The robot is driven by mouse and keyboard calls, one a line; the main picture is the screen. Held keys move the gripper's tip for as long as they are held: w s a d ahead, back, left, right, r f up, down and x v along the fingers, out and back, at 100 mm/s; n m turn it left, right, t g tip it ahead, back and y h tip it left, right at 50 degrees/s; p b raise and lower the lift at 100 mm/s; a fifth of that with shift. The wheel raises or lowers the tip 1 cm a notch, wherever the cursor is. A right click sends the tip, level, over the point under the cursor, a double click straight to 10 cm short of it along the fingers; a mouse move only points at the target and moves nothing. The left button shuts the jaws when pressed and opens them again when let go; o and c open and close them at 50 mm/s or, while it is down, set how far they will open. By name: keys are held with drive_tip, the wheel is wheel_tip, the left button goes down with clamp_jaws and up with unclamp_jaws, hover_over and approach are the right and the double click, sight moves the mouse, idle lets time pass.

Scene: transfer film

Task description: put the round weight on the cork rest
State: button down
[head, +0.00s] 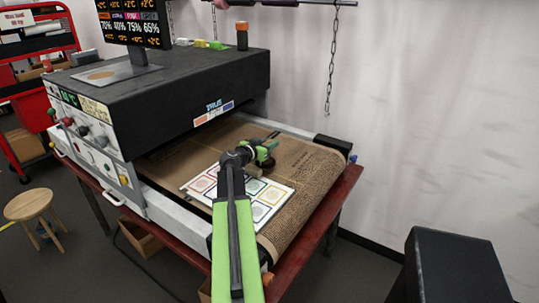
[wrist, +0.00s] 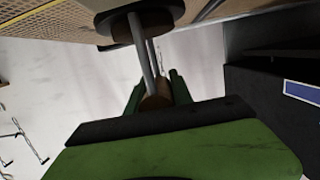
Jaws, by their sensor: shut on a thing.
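My gripper (head: 264,148) is over the conveyor belt, right of the middle in the head view. Its green fingers (wrist: 155,92) are shut on the brown grip of the round weight (wrist: 142,22). In the wrist view, thin metal rods join this grip to a dark round disc at the top edge, which is partly cut off. In the head view the round weight (head: 265,163) is small and partly hidden by my gripper; I cannot tell whether it touches anything below. A tan round pad, seemingly the cork rest (head: 101,74), lies bare on a grey plate on top of the dryer.
A white sheet with coloured squares (head: 204,184) lies on the brown belt (head: 300,190). The black dryer housing (head: 190,90) rises behind and left, with a display (head: 133,22) beside the pad. A dark box (head: 455,265) stands front right.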

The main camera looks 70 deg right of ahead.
wheel_tip(320, 180, down, 4)
drive_tip(key=b, duration=0.2)
drive_tip(key=shift+r+b, duration=0.15)
drive_tip(key=shift+b, duration=0.25)
drive_tip(key=shift+r, duration=0.2)
drive_tip(key=c, duration=1.6)
unclamp_jaws()
drive_tip(key=shift+f, duration=0.2)
drive_tip(key=o, duration=0.5)
drive_tip(key=shift+r, duration=0.1)
